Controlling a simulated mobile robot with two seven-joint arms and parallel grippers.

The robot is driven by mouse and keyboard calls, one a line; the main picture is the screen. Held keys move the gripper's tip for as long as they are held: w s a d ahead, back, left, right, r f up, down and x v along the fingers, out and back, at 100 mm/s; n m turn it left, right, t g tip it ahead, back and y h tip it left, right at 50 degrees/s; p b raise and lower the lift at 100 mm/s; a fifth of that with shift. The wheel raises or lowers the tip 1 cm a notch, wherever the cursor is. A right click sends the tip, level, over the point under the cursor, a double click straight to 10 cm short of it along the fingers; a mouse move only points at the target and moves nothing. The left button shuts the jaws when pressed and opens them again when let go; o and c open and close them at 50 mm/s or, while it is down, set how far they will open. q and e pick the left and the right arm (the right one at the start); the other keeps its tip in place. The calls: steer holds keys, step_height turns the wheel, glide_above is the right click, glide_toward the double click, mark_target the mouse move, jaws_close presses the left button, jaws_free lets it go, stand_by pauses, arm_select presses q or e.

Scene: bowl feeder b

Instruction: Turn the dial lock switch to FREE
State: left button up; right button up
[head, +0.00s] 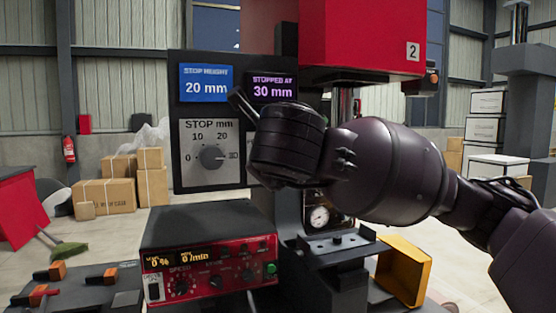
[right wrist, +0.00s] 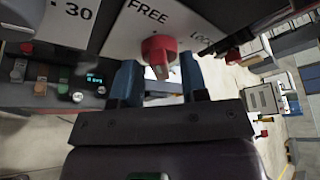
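The dial lock switch is a red knob (right wrist: 158,52) on a white plate (right wrist: 120,40) in the right wrist view. FREE is printed above it and LOCK, partly cut off, to its upper right. Which label the knob points to I cannot tell. My right gripper (right wrist: 159,66) is open, with one blue finger on either side of the knob; contact is not clear. In the head view my right arm covers the switch, and only the edge of its plate shows. My left gripper is not in view.
A STOP mm dial (head: 211,157) sits on the panel left of my right wrist. A STOP HEIGHT display (head: 206,84) reads 20 mm, and a STOPPED AT display (head: 272,90) reads 30 mm. A red control box (head: 210,270) stands below. A yellow bin (head: 403,270) is at lower right.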

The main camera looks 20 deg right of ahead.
steer(key=p+v, duration=0.3)
steer(key=v, duration=0.8)
stand_by(0.6)
